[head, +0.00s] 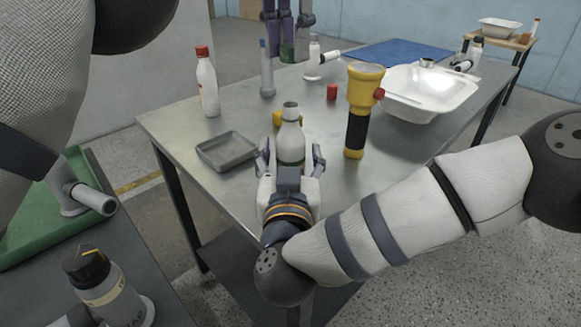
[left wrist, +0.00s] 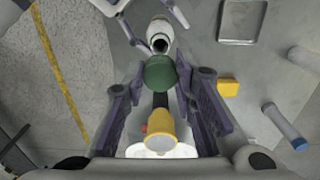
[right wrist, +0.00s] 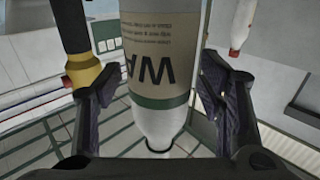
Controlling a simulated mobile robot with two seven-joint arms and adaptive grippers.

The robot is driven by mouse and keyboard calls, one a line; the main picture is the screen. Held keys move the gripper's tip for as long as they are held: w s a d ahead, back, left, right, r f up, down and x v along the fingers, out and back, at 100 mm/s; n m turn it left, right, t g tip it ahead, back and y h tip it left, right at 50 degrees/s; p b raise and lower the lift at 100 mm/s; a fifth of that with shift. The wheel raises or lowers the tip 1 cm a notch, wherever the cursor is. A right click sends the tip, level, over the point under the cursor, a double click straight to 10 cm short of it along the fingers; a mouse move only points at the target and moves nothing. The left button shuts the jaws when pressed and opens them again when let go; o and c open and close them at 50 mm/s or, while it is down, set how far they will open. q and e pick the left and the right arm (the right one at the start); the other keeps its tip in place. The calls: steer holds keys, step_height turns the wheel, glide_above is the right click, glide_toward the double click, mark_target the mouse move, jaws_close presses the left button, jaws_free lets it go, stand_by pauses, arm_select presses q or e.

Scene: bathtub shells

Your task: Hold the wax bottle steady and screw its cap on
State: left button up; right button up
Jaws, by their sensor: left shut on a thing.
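The wax bottle (head: 291,143) is white with a green band and an open neck, upright near the table's front edge. In the right wrist view the bottle (right wrist: 155,55) stands between the fingers of my right gripper (right wrist: 158,100), with narrow gaps beside it. My right gripper (head: 290,165) looks open around the bottle in the head view. My left gripper (head: 287,35) is shut on the green cap (left wrist: 160,73), beyond the bottle in the head view and apart from its neck (left wrist: 160,43). Whether the bottle rests on the table is hidden.
A yellow-black flashlight (head: 361,105) stands right of the bottle. A grey tray (head: 228,151) and red-capped bottle (head: 207,85) are on the left. A yellow block (left wrist: 228,87), blue-topped cylinder (head: 267,75), red cap (head: 332,92) and white basin (head: 430,92) lie around the metal table (head: 350,185).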

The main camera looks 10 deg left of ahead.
jaws_close()
arm_select(q)
step_height(320, 180, down, 5)
steer(key=m, duration=0.4)
steer(key=shift+a, duration=0.1)
stand_by(0.4)
steer(key=shift+f, duration=0.9)
steer(key=shift+f, duration=0.55)
